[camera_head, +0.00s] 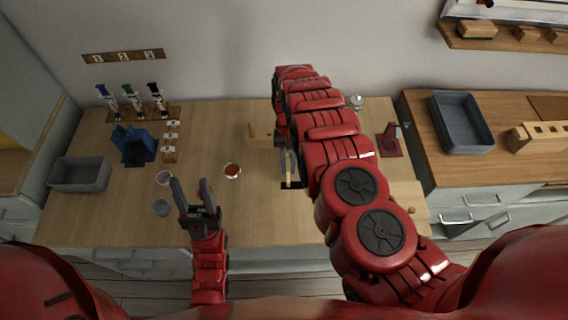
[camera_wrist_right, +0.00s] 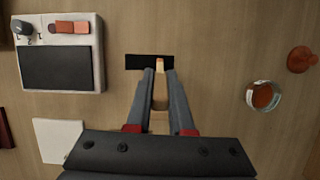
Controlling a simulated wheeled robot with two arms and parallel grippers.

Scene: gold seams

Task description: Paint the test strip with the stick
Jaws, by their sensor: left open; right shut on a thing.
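A small black strip, which looks like the test strip (camera_wrist_right: 136,62), lies flat on the table; its dark edge shows in the head view (camera_head: 291,186). My right gripper (camera_wrist_right: 160,76) is shut on a light wooden stick (camera_wrist_right: 160,95). The stick's reddish tip overlaps the strip in the wrist view. I cannot tell whether it touches. No paint mark shows on the visible part of the strip. The stick also shows in the head view (camera_head: 289,178). My left gripper (camera_head: 193,192) is open and empty, above the table's front left area.
A grey tray (camera_head: 80,175), blue holder (camera_head: 134,146) and bottles (camera_head: 133,97) stand left. A device with a dark pad (camera_wrist_right: 62,66) is beside the strip.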

